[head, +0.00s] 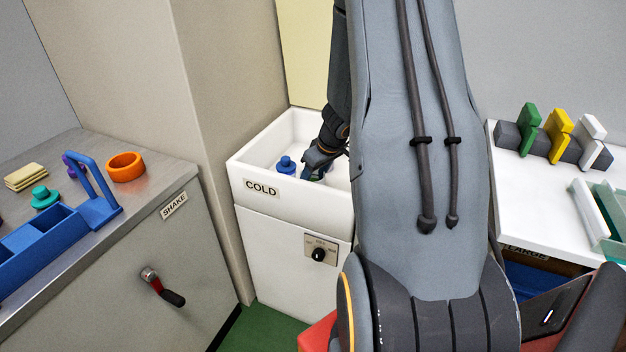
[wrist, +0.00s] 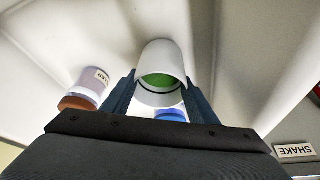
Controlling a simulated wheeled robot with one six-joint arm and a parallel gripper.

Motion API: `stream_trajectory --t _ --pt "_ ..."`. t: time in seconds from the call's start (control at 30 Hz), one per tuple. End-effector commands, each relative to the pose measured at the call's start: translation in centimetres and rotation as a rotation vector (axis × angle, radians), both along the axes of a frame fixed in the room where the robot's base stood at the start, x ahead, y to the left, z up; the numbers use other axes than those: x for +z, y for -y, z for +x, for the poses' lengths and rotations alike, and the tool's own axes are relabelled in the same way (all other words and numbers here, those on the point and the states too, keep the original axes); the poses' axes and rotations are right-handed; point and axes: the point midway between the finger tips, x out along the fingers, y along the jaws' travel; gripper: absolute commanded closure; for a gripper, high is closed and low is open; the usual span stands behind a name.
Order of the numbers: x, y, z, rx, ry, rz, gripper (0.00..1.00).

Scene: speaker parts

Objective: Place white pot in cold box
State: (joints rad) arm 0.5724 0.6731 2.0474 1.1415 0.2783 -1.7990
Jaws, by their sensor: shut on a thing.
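The cold box is a white open-topped box (head: 290,205) labelled COLD, in the middle of the head view. My gripper (wrist: 160,84) is down inside it, shut on the white pot (wrist: 161,57). The pot lies between the two fingers in the wrist view, and green shows within its near end. In the head view my gripper (head: 316,163) and arm hide most of the pot. The box's pale inner walls surround the pot in the wrist view. I cannot tell whether the pot touches the floor of the box.
A blue-topped bottle (head: 286,166) stands in the box left of my gripper. A labelled jar with a brown end (wrist: 88,88) is beside the left finger. The SHAKE counter (head: 150,192) at left holds a blue caddy (head: 45,245) and an orange ring (head: 125,167).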

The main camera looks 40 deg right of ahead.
Motion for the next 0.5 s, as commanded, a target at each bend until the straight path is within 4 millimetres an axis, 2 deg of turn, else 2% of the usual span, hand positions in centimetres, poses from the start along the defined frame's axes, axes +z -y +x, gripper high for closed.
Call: stream_trajectory --t 0.5 --pt "-0.59 0.03 0.07 0.000 0.001 -0.001 0.74"
